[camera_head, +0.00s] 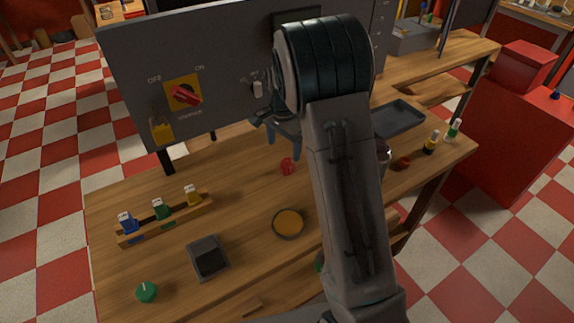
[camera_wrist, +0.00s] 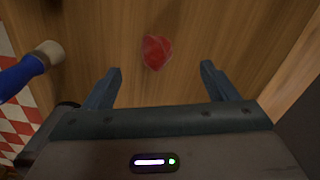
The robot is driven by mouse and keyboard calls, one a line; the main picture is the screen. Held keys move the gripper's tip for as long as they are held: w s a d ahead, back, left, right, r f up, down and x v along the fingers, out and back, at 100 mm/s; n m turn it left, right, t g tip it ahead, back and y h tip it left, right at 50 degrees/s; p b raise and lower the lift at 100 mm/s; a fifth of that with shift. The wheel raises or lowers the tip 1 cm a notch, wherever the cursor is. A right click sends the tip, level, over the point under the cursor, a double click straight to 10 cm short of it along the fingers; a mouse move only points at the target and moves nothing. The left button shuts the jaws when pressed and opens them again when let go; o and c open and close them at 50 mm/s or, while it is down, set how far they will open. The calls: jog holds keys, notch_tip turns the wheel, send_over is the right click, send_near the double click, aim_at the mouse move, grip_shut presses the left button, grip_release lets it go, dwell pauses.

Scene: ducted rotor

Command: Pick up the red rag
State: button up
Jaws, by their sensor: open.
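The red rag (camera_head: 287,166) is a small crumpled red lump on the wooden workbench, just left of my arm in the head view. In the wrist view the red rag (camera_wrist: 156,52) lies on the bare wood, beyond and between the fingertips. My gripper (camera_wrist: 160,78) is open and empty, with one blue-grey finger on each side. In the head view my gripper (camera_head: 275,135) hangs above the bench near the rag, partly hidden by my arm. The fingers do not appear to touch the rag.
A grey switch panel (camera_head: 215,95) stands behind. A blue object (camera_wrist: 22,76) with a pale end is left of the gripper.

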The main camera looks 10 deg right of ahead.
aim_at(286, 160)
jog(key=f, duration=0.2)
jog(key=f+p, duration=0.1)
jog(key=f, duration=0.4)
jog(key=shift+s+d+f, duration=0.25)
jog(key=shift+f, duration=0.05)
jog(key=shift+c, duration=0.3)
jog(key=c, duration=1.1)
jog(key=shift+r, duration=0.1)
